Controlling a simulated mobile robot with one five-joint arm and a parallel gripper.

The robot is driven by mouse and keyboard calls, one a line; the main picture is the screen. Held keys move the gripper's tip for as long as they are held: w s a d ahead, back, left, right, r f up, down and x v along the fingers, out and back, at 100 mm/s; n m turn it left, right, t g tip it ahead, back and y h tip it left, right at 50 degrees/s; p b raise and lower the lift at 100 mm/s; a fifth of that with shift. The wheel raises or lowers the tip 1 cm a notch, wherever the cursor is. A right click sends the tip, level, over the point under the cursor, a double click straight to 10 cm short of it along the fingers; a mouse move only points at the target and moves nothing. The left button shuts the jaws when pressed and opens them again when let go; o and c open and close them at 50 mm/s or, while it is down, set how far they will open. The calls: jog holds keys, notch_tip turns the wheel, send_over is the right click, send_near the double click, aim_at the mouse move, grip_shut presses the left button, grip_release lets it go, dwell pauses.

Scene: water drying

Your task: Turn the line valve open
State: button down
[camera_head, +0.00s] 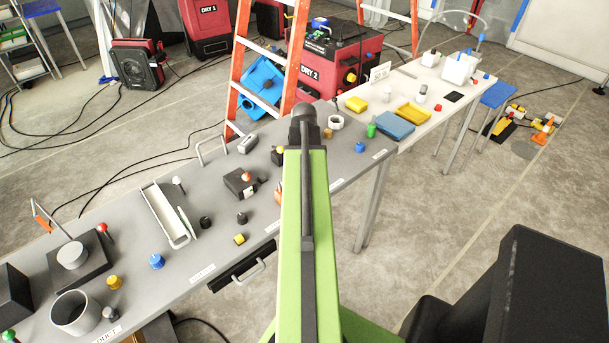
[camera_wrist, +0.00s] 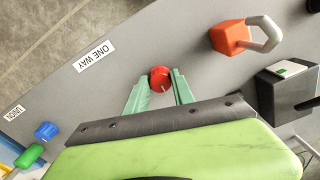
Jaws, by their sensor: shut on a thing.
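A round red knob (camera_wrist: 160,79) with a small light mark on its face stands on the grey bench top, near the "ONE WAY" label (camera_wrist: 94,56) in the wrist view. It looks like a valve knob, but no label naming it as the line valve is readable. My gripper (camera_wrist: 159,86) has its two pale green fingers on either side of the knob and is shut on it. In the head view my green arm covers the gripper and this knob.
An orange padlock-like block (camera_wrist: 228,38) and a black box (camera_wrist: 290,88) sit right of the gripper in the wrist view. Blue (camera_wrist: 46,131) and green (camera_wrist: 30,156) pieces lie at its lower left. A white table (camera_head: 455,110) adjoins the grey bench (camera_head: 120,212); an orange ladder (camera_head: 240,60) stands behind.

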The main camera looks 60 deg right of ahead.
jog(key=shift+m, duration=0.3)
jog(key=m, duration=0.3)
jog(key=shift+m, duration=0.3)
jog(key=m, duration=0.9)
jog(key=shift+m, duration=2.3)
jog(key=c, duration=1.1)
grip_release()
jog(key=shift+o, duration=0.2)
